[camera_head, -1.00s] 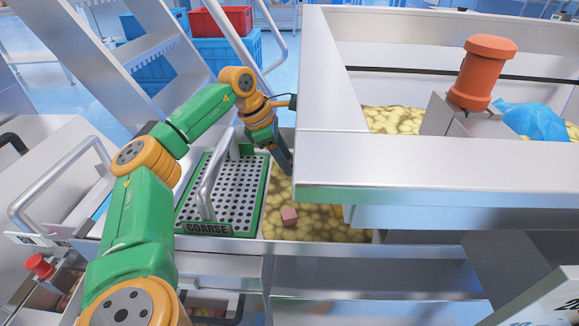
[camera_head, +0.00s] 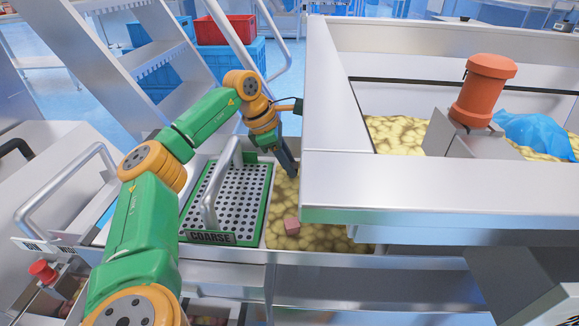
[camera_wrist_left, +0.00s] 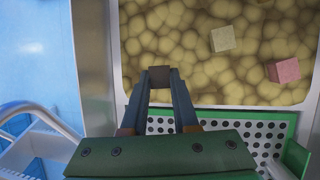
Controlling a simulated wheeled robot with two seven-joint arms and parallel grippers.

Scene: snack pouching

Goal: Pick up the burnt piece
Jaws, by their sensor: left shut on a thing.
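My left gripper (camera_head: 290,171) reaches down over the back left of the bin of yellow pieces (camera_head: 325,237). In the left wrist view its two fingers (camera_wrist_left: 159,82) close on a small dark brown block, the burnt piece (camera_wrist_left: 159,73). The block sits between the fingertips, and the yellow pieces lie behind it in the picture. I cannot tell how high it is above them. In the head view I cannot make the block out at the fingertips. My right gripper is in neither view.
A pink cube (camera_head: 291,226) and a pale cube (camera_wrist_left: 222,39) lie on the yellow pieces. A green-framed perforated plate marked COARSE (camera_head: 232,190), with a metal handle, is left of them. A grey metal hopper wall (camera_head: 400,188) stands close right of my gripper.

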